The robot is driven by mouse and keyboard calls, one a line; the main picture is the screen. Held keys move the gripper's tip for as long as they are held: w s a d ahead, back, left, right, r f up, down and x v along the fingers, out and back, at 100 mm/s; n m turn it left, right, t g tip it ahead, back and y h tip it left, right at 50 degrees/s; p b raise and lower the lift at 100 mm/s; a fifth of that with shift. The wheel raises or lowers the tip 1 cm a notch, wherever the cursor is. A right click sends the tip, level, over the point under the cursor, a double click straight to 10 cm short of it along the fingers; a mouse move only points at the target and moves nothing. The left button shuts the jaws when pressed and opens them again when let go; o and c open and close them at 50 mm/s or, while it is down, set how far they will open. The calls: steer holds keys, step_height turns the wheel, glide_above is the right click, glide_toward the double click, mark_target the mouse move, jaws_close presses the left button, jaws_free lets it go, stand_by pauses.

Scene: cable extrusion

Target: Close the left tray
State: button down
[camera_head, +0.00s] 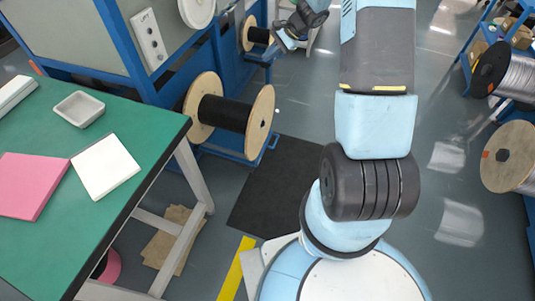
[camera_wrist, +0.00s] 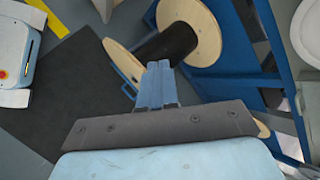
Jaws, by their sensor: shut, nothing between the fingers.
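A low blue tray (camera_head: 264,156) juts out from the blue machine frame in the head view. It carries a wooden spool (camera_head: 207,92) wound with black cable. A second, smaller spool (camera_head: 250,35) sits farther back on another blue support (camera_head: 262,56). I cannot tell for certain which support is the left tray. In the wrist view the wooden spool (camera_wrist: 195,30) lies beyond my gripper (camera_wrist: 158,68), whose two blue fingers are together and empty. The fingertips overlap the spool in that picture; contact cannot be told. In the head view my gripper (camera_head: 284,42) is near the back spool.
A green table (camera_head: 140,125) with a white dish (camera_head: 79,108), a pink block (camera_head: 32,185) and a white block (camera_head: 105,167) stands at left. A black mat (camera_head: 280,190) lies on the floor before the machine. Racks with cable spools (camera_head: 508,157) stand at right.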

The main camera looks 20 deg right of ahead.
steer(key=w+d+f+m+t, duration=0.1)
steer(key=d+f+m, duration=0.25)
steer(key=f, duration=1.05)
steer(key=w+d+f+m+t, duration=0.15)
steer(key=f+m, duration=0.25)
steer(key=f, duration=0.9)
steer(key=s+d+f+m, duration=0.1)
steer(key=s+f+m, duration=0.3)
steer(key=f, duration=0.9)
steer(key=s+d+f+m, duration=0.15)
steer(key=s+f, duration=0.45)
steer(key=f, duration=0.8)
glide_toward(261, 156)
steer(key=shift+h, duration=0.3)
steer(key=shift+x, duration=3.05)
steer(key=shift+w+d, duration=0.1)
steer(key=shift+d, duration=0.05)
